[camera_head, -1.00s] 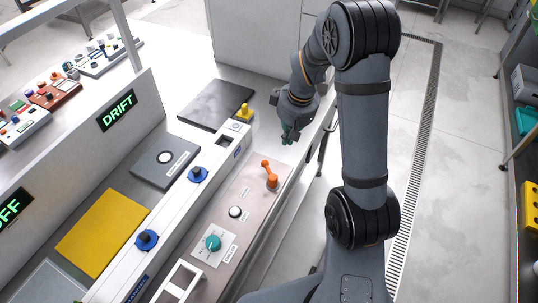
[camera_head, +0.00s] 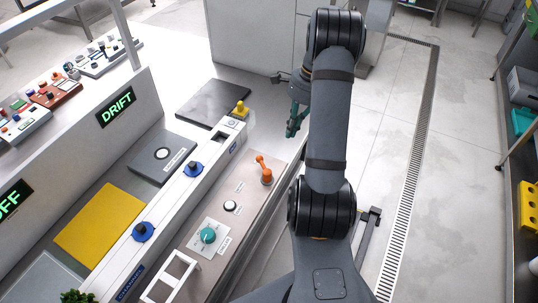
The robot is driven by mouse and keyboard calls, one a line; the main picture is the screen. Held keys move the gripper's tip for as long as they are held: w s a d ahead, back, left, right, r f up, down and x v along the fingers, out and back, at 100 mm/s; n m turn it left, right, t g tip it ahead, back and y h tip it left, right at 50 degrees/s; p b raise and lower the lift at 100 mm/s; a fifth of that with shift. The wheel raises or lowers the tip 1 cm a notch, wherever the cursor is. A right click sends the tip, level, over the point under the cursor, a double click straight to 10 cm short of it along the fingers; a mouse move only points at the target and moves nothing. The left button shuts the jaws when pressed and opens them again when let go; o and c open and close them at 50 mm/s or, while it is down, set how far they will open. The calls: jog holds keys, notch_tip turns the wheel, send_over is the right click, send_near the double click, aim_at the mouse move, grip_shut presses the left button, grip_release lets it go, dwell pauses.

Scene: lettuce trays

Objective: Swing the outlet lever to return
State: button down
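The orange lever (camera_head: 264,170) stands on the brown-grey panel near the counter's right edge, its handle pointing up and slightly left in the picture. I take it to be the outlet lever; its small labels are too small to read. My gripper (camera_head: 292,130), with teal fingers, hangs pointing down, above and right of the lever in the picture, apart from it. Its fingers are too small and overlapped to show whether they are open or shut. No object shows in it.
A teal knob (camera_head: 208,235), a white button (camera_head: 230,206) and blue knobs (camera_head: 194,169) (camera_head: 143,231) sit nearby. A yellow knob (camera_head: 242,108) is farther back. A display (camera_head: 117,107) reads DRIFT. A white frame (camera_head: 170,280) stands in front.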

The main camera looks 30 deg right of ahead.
aim_at(263, 167)
jog(key=shift+m, duration=0.3)
jog(key=p+x, duration=0.2)
jog(key=x, duration=0.8)
jog(key=shift+a+f, duration=0.1)
jog(key=shift+w+a+r+p, duration=0.1)
jog(key=shift+a+r+p, duration=0.2)
jog(key=shift+a, duration=0.3)
jog(key=shift+a+r+p, duration=0.2)
jog(key=shift+a+p, duration=0.2)
jog(key=shift+a, duration=0.8)
